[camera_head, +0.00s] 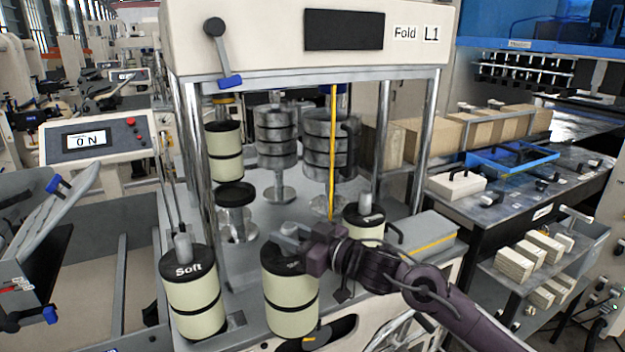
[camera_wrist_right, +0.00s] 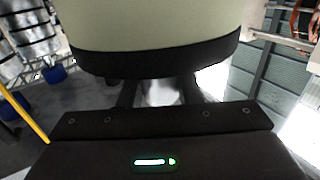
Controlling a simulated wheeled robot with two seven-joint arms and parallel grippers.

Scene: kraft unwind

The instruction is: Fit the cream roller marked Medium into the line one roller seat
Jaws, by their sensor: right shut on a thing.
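My right gripper (camera_head: 307,250) is shut on the grey top knob of a cream roller (camera_head: 291,302) with black bands. This roller is upright at the front of the machine marked Fold L1; its lettering is too hidden to read. In the right wrist view the cream roller (camera_wrist_right: 150,25) fills the top, and the fingers (camera_wrist_right: 158,92) reach in beneath its black edge. A second cream roller (camera_head: 194,303), marked Soft, stands to the left. A third (camera_head: 366,223) stands behind my right arm. A black-topped metal pedestal (camera_head: 236,194) inside the machine may be the seat. My left gripper is out of view.
Behind the front rollers are metal roller stacks (camera_head: 277,140), a yellow upright rod (camera_head: 333,140) and steel posts (camera_head: 197,150). Another cream roller (camera_head: 224,140) sits above the pedestal. A grey box with a yellow stripe (camera_head: 420,240) is at the right.

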